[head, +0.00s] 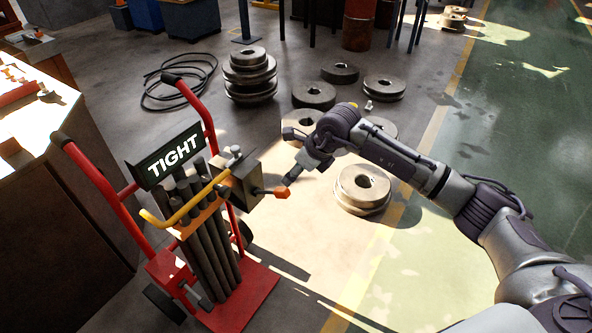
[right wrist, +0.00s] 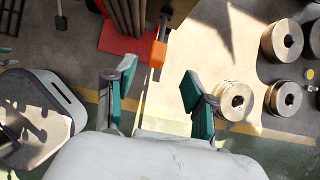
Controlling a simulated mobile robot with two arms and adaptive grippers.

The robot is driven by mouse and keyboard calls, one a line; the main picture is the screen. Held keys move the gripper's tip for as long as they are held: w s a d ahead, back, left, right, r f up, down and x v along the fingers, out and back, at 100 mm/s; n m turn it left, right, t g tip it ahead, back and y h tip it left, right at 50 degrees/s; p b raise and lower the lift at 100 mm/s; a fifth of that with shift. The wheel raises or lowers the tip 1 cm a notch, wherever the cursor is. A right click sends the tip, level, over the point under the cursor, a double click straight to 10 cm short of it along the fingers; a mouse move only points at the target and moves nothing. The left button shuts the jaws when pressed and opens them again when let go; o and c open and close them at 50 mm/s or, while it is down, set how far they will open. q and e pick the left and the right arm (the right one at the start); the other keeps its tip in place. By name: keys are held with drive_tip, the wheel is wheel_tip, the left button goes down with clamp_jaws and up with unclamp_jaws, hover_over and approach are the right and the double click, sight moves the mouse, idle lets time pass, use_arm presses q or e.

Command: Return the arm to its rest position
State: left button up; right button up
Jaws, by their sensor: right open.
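My right arm (head: 400,160) reaches in from the right in the head view. My right gripper (head: 296,165) is beside the red hand truck (head: 245,300), close to an orange-tipped lever (head: 282,192) on a dark box. In the right wrist view my right gripper (right wrist: 158,88) shows two teal-padded fingers spread wide apart with nothing between the pads. The orange lever end (right wrist: 158,53) lies just beyond the fingertips there, and I cannot tell whether anything touches it. My left gripper is not in view.
The hand truck carries dark bars, a yellow handle (head: 185,205) and a "TIGHT" sign (head: 172,155). A workbench (head: 70,215) stands at the left. Several metal rolls (head: 363,190) lie on the floor beneath and behind my arm. A coiled cable (head: 180,82) lies farther back. The green floor at right looks clear.

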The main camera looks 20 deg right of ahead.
drive_tip(key=shift+s+r, duration=0.1)
drive_tip(key=shift+r, duration=0.15)
